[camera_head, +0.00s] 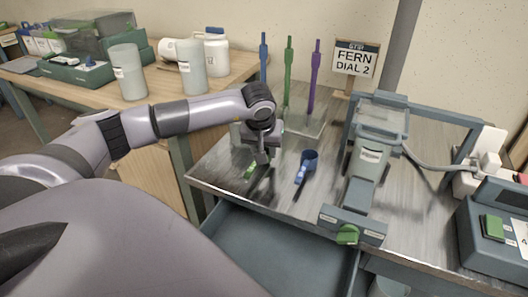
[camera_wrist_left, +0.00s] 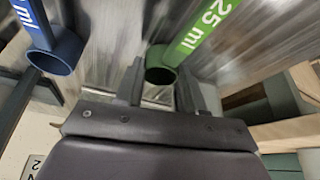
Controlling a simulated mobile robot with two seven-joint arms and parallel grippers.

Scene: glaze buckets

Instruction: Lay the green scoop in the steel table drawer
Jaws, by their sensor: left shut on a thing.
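The green scoop shows as a short green handle (camera_head: 250,170) under my left gripper (camera_head: 262,160) at the left of the steel table. In the left wrist view the scoop's handle (camera_wrist_left: 208,27) reads "25 ml", and its cup sits at the fingers. My left gripper (camera_wrist_left: 158,88) is shut on the green scoop. Whether the scoop touches the tabletop I cannot tell. The steel table drawer (camera_head: 275,250) is pulled open below the table's front edge, and its visible floor is bare. My right gripper is not in view.
A blue scoop (camera_head: 307,162) lies right of my gripper. Behind stand blue, green and purple upright tools (camera_head: 313,80) in a clear holder. A clamp-like dispenser (camera_head: 368,165) with a green knob stands to the right. A wooden table (camera_head: 170,85) with jars is at the left.

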